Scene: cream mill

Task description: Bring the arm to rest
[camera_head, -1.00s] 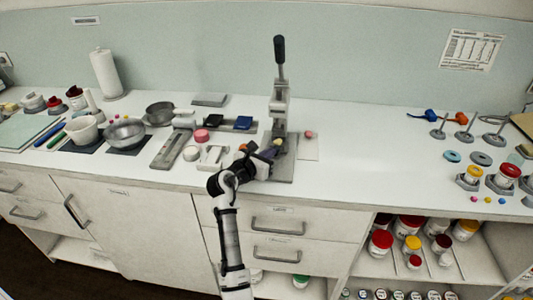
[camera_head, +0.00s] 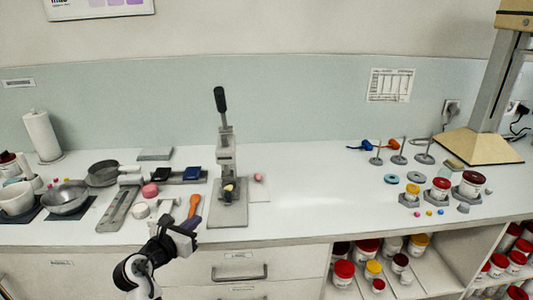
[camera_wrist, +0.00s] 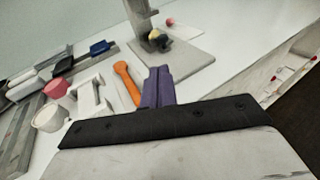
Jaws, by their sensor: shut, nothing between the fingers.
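My gripper (camera_head: 191,222) is at the front edge of the counter, left of the lever press (camera_head: 226,150), and apart from it. Its purple fingers (camera_wrist: 158,86) are together in the wrist view, with nothing held. An orange-handled tool (camera_head: 194,206) lies on the counter just behind the fingers; it also shows in the wrist view (camera_wrist: 128,82). The press has a black-gripped lever and a flat grey base (camera_wrist: 180,66). My forearm bends up from the bottom of the head view.
Left of my gripper are a long grey tray (camera_head: 118,208), a white tub (camera_head: 140,211), a pink round piece (camera_head: 150,190) and metal bowls (camera_head: 66,196). Jars (camera_head: 440,188) and ring stands (camera_head: 399,152) stand at the right. The counter (camera_head: 310,190) between press and jars is clear.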

